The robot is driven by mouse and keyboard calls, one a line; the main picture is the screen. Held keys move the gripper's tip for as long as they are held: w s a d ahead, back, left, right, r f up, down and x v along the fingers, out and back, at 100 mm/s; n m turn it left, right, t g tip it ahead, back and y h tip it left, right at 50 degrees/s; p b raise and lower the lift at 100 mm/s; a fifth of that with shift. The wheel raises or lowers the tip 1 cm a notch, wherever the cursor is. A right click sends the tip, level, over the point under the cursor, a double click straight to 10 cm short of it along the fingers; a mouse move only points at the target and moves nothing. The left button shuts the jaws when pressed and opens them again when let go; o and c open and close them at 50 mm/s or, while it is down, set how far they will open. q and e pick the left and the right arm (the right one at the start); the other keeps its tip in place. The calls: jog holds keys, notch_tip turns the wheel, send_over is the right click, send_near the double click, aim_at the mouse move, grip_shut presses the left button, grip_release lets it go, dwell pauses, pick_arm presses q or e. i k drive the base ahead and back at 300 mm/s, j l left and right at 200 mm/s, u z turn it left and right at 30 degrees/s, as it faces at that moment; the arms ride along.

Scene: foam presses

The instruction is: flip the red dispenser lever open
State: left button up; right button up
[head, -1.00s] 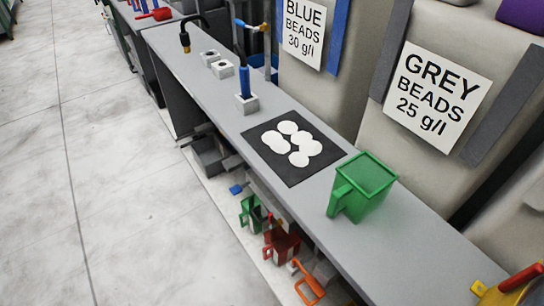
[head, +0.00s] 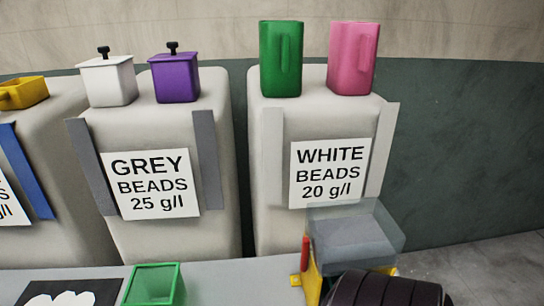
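A red lever (head: 305,253) shows at the bottom of the head view, right of centre. It stands roughly upright at the left side of a yellow frame (head: 313,283), beside a translucent grey box (head: 355,241). The lower part of this assembly is cut off by the picture's edge. I cannot tell whether the lever is open or shut. Neither of my grippers is in view.
A dark ribbed shape (head: 385,289) covers part of the yellow frame. Behind are bead sacks labelled grey (head: 125,235) and white (head: 275,235), with containers on top.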

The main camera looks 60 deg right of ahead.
aim_at(306, 241)
jog(key=z, duration=0.45)
jog(key=j+z, duration=0.1)
jog(key=z, duration=0.35)
jog(key=j+z, duration=0.1)
jog(key=z, duration=0.8)
jog(key=j+z, duration=0.1)
jog(key=z, duration=0.35)
